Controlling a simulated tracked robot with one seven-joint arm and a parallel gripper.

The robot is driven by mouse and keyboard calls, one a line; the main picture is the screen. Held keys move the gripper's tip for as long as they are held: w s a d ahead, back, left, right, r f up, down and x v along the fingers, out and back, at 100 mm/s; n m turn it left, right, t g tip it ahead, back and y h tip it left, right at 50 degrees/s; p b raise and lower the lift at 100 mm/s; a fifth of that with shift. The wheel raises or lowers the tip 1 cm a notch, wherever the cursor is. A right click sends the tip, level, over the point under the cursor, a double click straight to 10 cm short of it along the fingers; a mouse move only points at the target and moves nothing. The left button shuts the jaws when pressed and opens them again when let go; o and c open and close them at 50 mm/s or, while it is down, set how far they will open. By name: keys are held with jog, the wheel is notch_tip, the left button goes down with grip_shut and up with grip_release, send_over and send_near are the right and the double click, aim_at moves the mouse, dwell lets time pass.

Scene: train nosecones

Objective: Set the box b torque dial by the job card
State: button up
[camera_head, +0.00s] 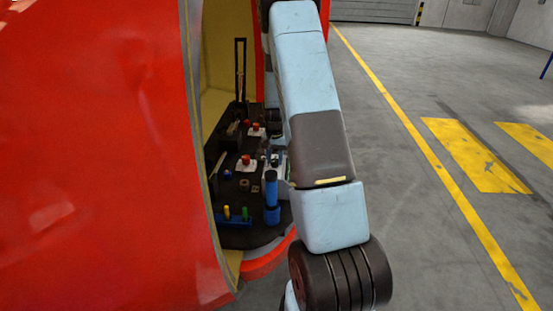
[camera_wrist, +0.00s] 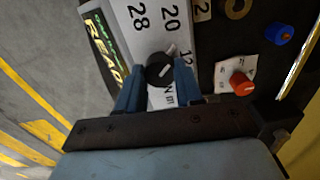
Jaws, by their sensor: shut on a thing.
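In the wrist view a round black dial (camera_wrist: 157,66) sits on a pale panel (camera_wrist: 150,30) printed 28, 20, 12 and "N m". A white pointer mark on the dial slants to the upper right, roughly toward the 20. My gripper (camera_wrist: 160,74) has its blue fingers on either side of the dial and is shut on it. Which box this is cannot be read. No job card can be made out in either view. In the head view my arm hides the gripper and the dial.
A red knob (camera_wrist: 242,83) on a white plate and a blue part (camera_wrist: 279,33) are right of the dial. In the head view a dark bench (camera_head: 232,190) inside the red nosecone (camera_head: 100,150) carries red knobs, a blue cylinder (camera_head: 271,188) and small parts. The floor at right is clear.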

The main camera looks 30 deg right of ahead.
aim_at(275, 161)
jog(key=shift+s+f+n, duration=0.15)
jog(key=shift+s+n, duration=0.05)
jog(key=shift+n, duration=0.1)
jog(key=o, duration=1)
jog(key=shift+w, duration=0.1)
jog(key=shift+o, duration=0.2)
jog(key=shift+r, duration=0.35)
notch_tip(275, 161, up, 13)
jog(key=shift+r, duration=0.2)
